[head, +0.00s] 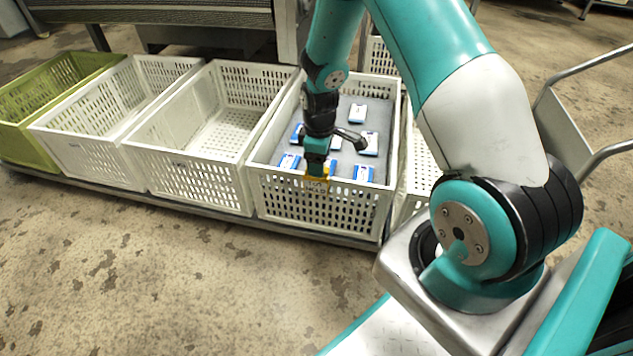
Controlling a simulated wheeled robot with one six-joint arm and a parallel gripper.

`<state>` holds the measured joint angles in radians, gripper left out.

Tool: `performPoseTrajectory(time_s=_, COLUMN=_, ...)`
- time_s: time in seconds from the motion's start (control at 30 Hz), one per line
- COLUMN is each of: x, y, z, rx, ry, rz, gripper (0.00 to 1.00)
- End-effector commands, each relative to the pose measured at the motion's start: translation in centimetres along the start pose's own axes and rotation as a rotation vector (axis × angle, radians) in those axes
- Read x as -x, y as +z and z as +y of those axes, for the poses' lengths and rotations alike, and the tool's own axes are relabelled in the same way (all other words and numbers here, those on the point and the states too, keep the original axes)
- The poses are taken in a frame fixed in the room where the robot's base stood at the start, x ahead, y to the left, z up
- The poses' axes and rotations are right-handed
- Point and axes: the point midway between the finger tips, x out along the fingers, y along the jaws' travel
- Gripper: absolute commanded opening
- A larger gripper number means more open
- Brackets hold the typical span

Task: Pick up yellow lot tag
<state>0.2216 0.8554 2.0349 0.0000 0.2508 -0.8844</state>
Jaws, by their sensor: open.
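The yellow lot tag (316,181) shows at the front rim of the white crate (262,185) below my arm. Part of the tag is hidden by my gripper, and a yellow patch also shows just behind the rim. My gripper (333,155) is open and points down over the front part of this crate. One finger is right at the tag in the picture; I cannot tell whether it touches it. The other finger reaches out to the right, over the crate's inside.
Several blue-and-white packs (369,144) lie on the grey floor of the crate. Two empty white crates (190,160) and a green crate (40,105) stand to the left, and another white crate (418,165) to the right. The floor (110,270) in front is clear.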

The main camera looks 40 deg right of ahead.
Motion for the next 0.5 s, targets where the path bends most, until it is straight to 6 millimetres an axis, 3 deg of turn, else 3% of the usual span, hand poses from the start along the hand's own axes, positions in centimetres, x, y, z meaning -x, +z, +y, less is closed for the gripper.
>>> performPoseTrajectory(time_s=0.33, x=-4.7, y=-0.3, z=-0.6, rx=0.0, ry=-0.002, rz=-0.002, gripper=0.64)
performPoseTrajectory(time_s=0.5, x=-5.2, y=-0.3, z=-0.5, rx=0.0, ry=0.0, rz=0.0, gripper=0.64)
